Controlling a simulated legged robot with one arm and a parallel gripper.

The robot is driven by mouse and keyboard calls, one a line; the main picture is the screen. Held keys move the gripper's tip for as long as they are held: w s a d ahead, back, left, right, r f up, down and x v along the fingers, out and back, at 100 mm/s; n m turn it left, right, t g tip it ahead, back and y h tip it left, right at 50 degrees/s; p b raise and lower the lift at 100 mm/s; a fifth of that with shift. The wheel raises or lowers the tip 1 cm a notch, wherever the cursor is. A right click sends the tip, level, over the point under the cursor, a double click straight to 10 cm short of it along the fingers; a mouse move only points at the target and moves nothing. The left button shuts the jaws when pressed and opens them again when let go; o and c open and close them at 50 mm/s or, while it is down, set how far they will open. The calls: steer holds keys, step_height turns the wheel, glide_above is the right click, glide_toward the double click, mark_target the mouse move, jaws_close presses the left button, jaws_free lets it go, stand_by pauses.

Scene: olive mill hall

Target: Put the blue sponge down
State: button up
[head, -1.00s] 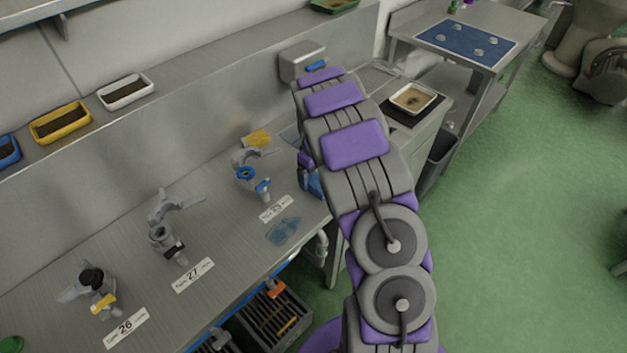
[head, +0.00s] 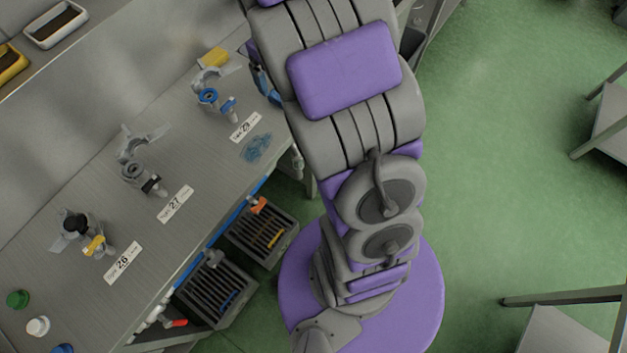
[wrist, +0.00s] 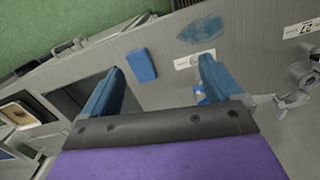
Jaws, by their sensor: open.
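The blue sponge (wrist: 142,65) lies flat on the grey metal counter (wrist: 170,92) in the wrist view. My gripper (wrist: 163,66) is open, its two blue fingers spread apart. The sponge shows between the fingertips, nearer the left one, and nothing is clamped. I cannot tell the exact height of the fingers above the counter. In the head view my arm hides most of the gripper; a blue part shows at the arm's left edge, and I cannot tell whether it is finger or sponge.
A blue smear (head: 256,148) marks the counter (head: 60,290) near a number label (head: 245,127). Several grey tap fittings (head: 135,172) stand along it, with a yellow cloth or sponge (head: 212,57) behind. Slatted crates (head: 262,236) sit below the edge.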

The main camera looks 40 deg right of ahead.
steer(key=s+a+r, duration=0.1)
steer(key=s+a, duration=0.2)
steer(key=s, duration=0.7)
steer(key=s+a+r+m, duration=0.1)
steer(key=s+a, duration=0.3)
steer(key=s, duration=0.6)
steer(key=s+a+r+m+g, duration=0.1)
steer(key=s+a+r, duration=0.2)
steer(key=s, duration=0.7)
steer(key=shift+s+a+r, duration=0.25)
steer(key=shift+s+a, duration=0.05)
steer(key=shift+a, duration=0.25)
